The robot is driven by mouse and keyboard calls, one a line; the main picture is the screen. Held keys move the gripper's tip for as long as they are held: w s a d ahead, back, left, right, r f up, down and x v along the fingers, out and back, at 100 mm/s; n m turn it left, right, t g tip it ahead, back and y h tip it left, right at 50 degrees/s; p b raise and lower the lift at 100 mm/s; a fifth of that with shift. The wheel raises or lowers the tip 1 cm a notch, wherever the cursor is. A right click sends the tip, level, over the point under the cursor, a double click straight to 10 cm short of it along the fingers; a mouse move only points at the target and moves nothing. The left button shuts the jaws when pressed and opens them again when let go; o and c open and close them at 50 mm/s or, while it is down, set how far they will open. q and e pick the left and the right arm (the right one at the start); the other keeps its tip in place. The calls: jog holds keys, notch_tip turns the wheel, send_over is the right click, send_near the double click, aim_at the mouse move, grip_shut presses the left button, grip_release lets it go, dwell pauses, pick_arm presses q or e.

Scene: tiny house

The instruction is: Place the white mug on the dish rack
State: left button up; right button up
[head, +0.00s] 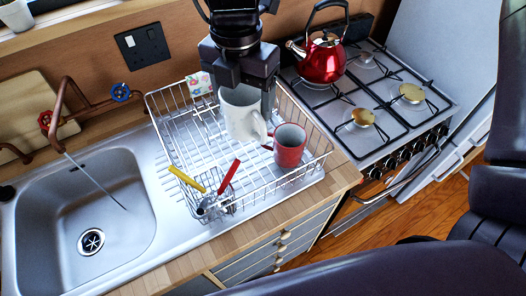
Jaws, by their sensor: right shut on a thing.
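The white mug (241,116) is in the head view, upright, over the back part of the dish rack (191,168). My right gripper (250,92) comes down from the top and is shut on the mug near its rim. The mug's handle points to the lower right, close to the red mug. I cannot tell whether the mug's base touches the rack's wires. My left gripper is not in view.
A red mug (289,146) stands in the rack just right of the white mug. Yellow- and red-handled utensils (214,192) sit at the rack's front. The sink (87,214) is left; the stove (385,92) with a red kettle (322,60) is right.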

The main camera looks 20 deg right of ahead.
aim_at(246, 126)
notch_tip(246, 126, down, 7)
jog(key=shift+f, duration=0.15)
notch_tip(246, 126, down, 11)
jog(key=shift+d+f, duration=0.1)
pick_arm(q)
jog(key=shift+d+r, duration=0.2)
pick_arm(e)
jog(key=shift+w+f, duration=0.1)
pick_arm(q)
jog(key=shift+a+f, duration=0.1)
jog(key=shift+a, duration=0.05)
pick_arm(e)
jog(key=shift+f, duration=0.2)
jog(key=o, duration=1.2)
jog(key=shift+c, duration=0.2)
